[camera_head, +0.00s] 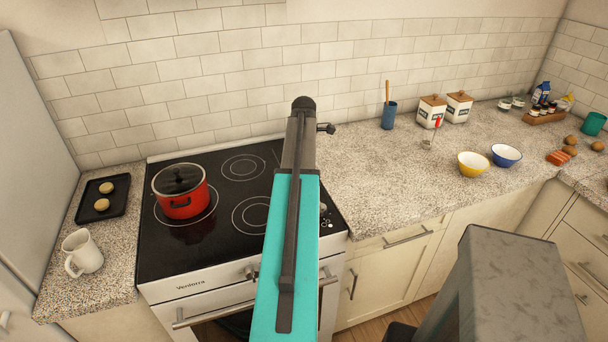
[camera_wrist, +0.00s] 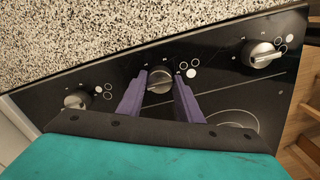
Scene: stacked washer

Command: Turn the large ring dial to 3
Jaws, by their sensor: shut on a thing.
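In the wrist view, three silver dials sit on the cooktop's black control strip. My gripper (camera_wrist: 161,78) has its purple fingers on either side of the middle dial (camera_wrist: 159,83) and is shut on it. Small ring symbols, one filled white, are printed beside this dial. The marks around it are too small to read, so its setting cannot be told. A second dial (camera_wrist: 263,54) is at the upper right and a third dial (camera_wrist: 77,100) at the left; both are free. In the head view my teal arm hides the gripper and the gripped dial.
The black cooktop (camera_head: 213,242) carries a red lidded pot (camera_head: 181,192) on its left ring. A white mug (camera_head: 82,252) and a dark tray (camera_head: 102,199) stand left of it. Speckled counter (camera_head: 385,190) lies right of the stove, with yellow (camera_head: 473,164) and blue (camera_head: 505,155) bowls farther right.

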